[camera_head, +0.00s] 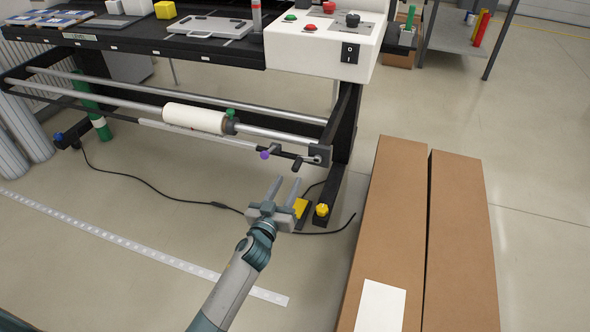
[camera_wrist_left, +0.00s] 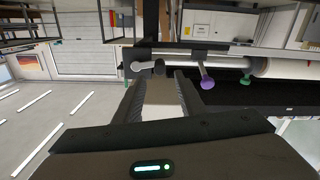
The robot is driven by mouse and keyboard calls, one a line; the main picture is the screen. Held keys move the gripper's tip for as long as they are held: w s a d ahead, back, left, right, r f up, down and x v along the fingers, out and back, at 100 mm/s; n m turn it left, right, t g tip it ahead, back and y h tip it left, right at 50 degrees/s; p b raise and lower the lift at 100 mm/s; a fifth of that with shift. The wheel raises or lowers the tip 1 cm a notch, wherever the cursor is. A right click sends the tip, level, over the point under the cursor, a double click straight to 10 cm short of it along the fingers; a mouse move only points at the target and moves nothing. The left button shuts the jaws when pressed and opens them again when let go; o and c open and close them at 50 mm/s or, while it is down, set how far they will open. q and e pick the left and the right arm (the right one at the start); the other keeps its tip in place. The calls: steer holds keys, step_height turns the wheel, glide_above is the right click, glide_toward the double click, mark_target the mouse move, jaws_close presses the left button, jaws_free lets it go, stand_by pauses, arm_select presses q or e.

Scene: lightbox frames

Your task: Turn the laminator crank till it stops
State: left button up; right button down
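The laminator (camera_head: 325,40) is a long black frame with a white control housing at its right end. Below, at the right end of its lower bars, is a small dark crank handle (camera_head: 297,164) beside a black end bracket (camera_head: 320,154). In the left wrist view a grey crank arm (camera_wrist_left: 147,67) shows just beyond the fingertips. A purple knob (camera_head: 264,155) hangs left of the crank; it also shows in the wrist view (camera_wrist_left: 207,78). My left gripper (camera_head: 286,182) is open and empty, just below the crank, apart from it. My right gripper is out of view.
Two tall brown cartons (camera_head: 400,200) stand close on the right. A white film roll (camera_head: 195,118) with a green knob (camera_head: 231,113) sits on the bar.

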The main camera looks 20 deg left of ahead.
mark_target(294, 170)
arm_select(q)
steer(key=w+b, duration=0.1)
steer(key=w, duration=0.6)
steer(key=shift+w+d, duration=0.15)
steer(key=shift+w, duration=0.05)
jaws_close()
